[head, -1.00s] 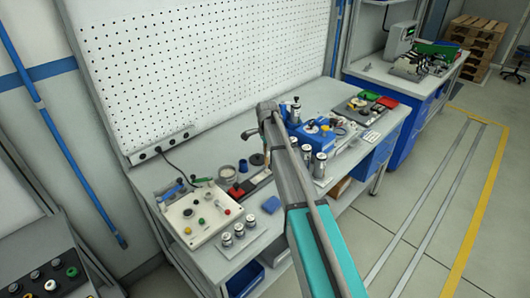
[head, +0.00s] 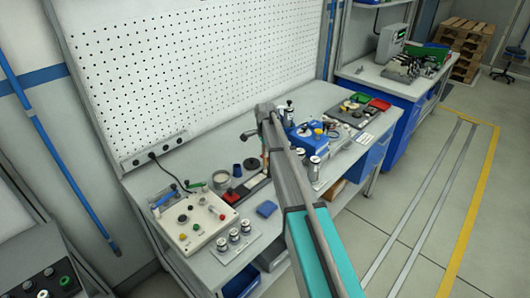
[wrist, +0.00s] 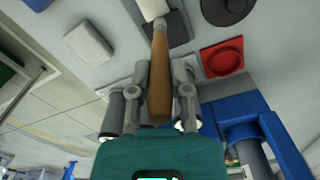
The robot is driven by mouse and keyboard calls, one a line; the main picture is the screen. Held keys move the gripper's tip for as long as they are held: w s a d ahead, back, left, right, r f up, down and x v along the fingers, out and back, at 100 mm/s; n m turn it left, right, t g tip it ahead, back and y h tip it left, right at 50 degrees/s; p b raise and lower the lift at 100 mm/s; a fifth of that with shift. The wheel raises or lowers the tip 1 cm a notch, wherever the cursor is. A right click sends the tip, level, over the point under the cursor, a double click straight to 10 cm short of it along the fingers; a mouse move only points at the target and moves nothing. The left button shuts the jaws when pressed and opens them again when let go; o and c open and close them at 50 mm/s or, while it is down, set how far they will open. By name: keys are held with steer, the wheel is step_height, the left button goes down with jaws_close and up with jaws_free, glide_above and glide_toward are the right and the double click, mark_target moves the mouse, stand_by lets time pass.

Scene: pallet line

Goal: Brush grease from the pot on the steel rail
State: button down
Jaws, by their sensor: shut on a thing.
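In the wrist view my gripper (wrist: 160,72) is shut on the wooden handle of a brush (wrist: 160,88). The brush's pale ferrule (wrist: 154,9) reaches the top edge, over a dark flat plate (wrist: 179,33); its bristle end is out of view. In the head view my arm hides most of the gripper.
A control box (head: 193,223) with buttons and several silver cylinders (head: 233,237) stand at the bench front. A blue block (head: 267,208) lies near its edge. A blue device (head: 305,134) stands right of my arm. The wrist view shows a red square piece (wrist: 222,58) and a white block (wrist: 90,42).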

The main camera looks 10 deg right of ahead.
steer(key=shift+s+a, duration=0.1)
steer(key=shift+s, duration=0.05)
steer(key=shift+s+a+f, duration=0.1)
steer(key=shift+s+a, duration=0.4)
steer(key=shift+a, duration=0.3)
steer(key=shift+s+a, duration=0.5)
steer(key=shift+a, duration=0.3)
steer(key=shift+s+a, duration=0.1)
steer(key=s+a, duration=0.2)
steer(key=a, duration=0.1)
steer(key=shift+s, duration=0.1)
steer(key=shift+a, duration=0.15)
steer(key=shift+s+a, duration=0.55)
steer(key=shift+a, duration=0.25)
steer(key=shift+s+a, duration=0.5)
steer(key=shift+a, duration=0.25)
